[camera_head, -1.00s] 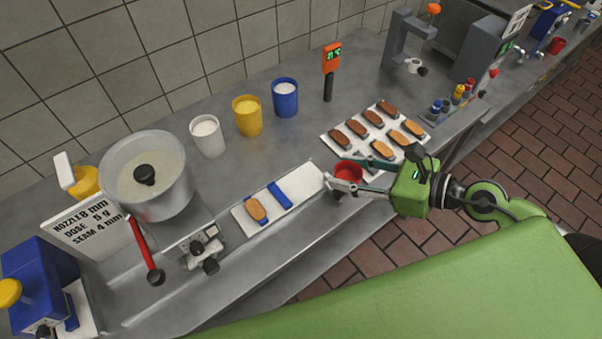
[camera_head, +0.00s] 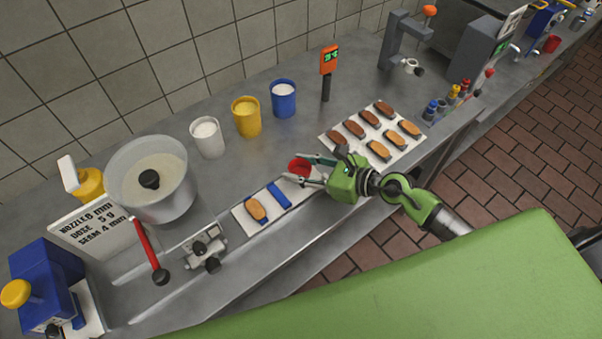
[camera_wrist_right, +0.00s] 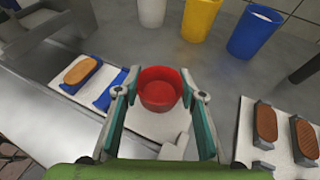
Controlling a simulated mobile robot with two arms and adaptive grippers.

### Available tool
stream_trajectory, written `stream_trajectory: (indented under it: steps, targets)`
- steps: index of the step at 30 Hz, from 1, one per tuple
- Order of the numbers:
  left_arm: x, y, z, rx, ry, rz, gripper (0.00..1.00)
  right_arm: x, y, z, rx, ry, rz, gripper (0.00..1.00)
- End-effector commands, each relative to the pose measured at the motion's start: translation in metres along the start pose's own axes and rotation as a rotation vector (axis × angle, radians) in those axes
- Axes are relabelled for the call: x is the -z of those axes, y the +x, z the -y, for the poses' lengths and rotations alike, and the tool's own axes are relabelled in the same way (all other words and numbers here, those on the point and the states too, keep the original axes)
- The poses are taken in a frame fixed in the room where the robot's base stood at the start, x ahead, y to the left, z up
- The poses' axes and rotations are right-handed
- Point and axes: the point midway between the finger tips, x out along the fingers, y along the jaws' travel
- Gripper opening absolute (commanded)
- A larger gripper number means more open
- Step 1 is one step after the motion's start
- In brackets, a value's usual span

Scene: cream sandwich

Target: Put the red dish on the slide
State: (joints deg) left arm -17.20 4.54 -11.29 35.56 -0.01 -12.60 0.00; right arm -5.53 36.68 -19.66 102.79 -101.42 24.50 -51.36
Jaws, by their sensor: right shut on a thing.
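The red dish (camera_head: 299,167) is small and round. My right gripper (camera_head: 306,171) is shut on it and holds it over the right end of the white slide (camera_head: 241,216). In the right wrist view the red dish (camera_wrist_right: 159,89) sits between the two fingers of my right gripper (camera_wrist_right: 160,92), with the pale slide below it. I cannot tell whether the dish touches the slide. The slide bears a brown biscuit (camera_head: 256,209) in a blue holder and an empty blue holder (camera_head: 279,194). My left gripper is not in view.
A white tray of several biscuits (camera_head: 333,140) lies to the right. White (camera_head: 207,138), yellow (camera_head: 246,117) and blue (camera_head: 284,99) cups stand behind. A large pot (camera_head: 150,178) and a red-handled lever (camera_head: 150,250) are at the left.

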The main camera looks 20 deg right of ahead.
Motion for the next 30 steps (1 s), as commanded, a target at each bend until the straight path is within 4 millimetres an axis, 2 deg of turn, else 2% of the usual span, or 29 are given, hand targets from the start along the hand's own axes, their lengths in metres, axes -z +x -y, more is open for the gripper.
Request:
stream_trajectory:
  steps: [1, 4, 18, 19, 20, 30]
  targets:
    - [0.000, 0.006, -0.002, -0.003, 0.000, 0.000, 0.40, 0.012, 0.004, 0.000, 0.001, 0.004, -0.002, 0.24]
    - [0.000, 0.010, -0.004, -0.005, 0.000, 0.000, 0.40, 0.023, 0.008, 0.000, 0.001, 0.004, -0.001, 0.24]
    - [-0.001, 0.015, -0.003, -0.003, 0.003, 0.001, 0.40, 0.031, 0.011, 0.000, 0.001, 0.000, -0.001, 0.24]
    - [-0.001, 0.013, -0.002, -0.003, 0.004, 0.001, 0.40, 0.030, 0.011, 0.000, 0.001, 0.000, -0.001, 0.45]
    - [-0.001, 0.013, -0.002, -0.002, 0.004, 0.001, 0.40, 0.029, 0.010, 0.000, 0.001, 0.000, -0.001, 0.52]
    - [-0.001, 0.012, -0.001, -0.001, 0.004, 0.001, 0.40, 0.029, 0.010, 0.000, 0.001, 0.000, -0.001, 0.54]
